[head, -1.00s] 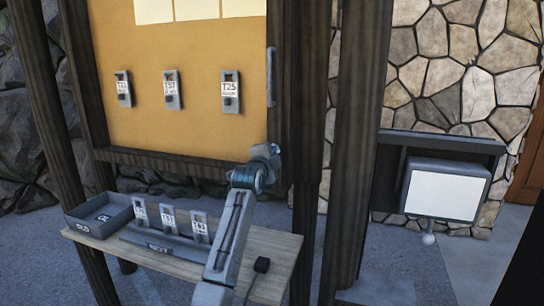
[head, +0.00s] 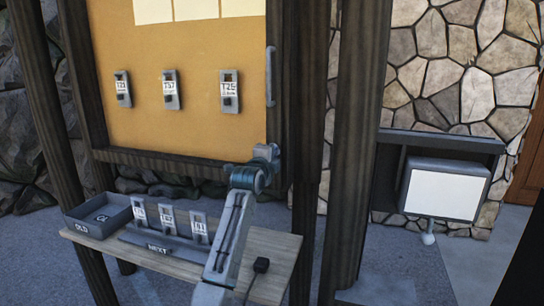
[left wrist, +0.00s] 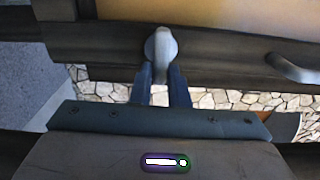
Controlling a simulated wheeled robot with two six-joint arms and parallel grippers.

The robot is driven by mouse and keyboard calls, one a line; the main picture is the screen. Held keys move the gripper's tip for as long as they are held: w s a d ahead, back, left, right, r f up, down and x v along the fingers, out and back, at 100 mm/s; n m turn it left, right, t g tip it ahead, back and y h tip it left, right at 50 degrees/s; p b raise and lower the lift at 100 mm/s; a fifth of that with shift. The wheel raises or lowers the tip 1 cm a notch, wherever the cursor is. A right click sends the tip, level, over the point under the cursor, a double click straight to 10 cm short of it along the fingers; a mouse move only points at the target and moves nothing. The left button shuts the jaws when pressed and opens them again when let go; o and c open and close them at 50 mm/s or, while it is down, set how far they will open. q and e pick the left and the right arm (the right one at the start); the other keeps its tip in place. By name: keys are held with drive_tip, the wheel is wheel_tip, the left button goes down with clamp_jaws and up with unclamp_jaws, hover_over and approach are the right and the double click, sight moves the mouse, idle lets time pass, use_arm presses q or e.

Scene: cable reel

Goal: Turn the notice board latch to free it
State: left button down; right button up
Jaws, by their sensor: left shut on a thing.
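The notice board (head: 195,115) has an orange-yellow face in a dark wooden frame, in the head view. Its latch (left wrist: 161,47) is a rounded grey lever on the frame's lower edge in the left wrist view. My left gripper (left wrist: 162,75) is shut on the latch, one finger on each side. In the head view my left gripper (head: 267,153) is at the frame's lower right corner, and it hides the latch there. My right gripper is not in view.
A grey handle (head: 270,77) runs up the frame's right side. Several tagged holders hang on the board. Below, a wooden shelf (head: 262,247) carries an OLD tray (head: 85,224), a NEXT rack (head: 160,247) and a small black object (head: 261,265). Dark posts stand beside the board.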

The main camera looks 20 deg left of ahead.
use_arm(q)
drive_tip(key=c, duration=1.4)
unclamp_jaws()
drive_tip(key=s+b, duration=0.3)
drive_tip(key=s, duration=0.7)
drive_tip(key=shift+s+a+b, duration=0.15)
drive_tip(key=shift+s+b, duration=0.25)
drive_tip(key=shift+f, duration=0.1)
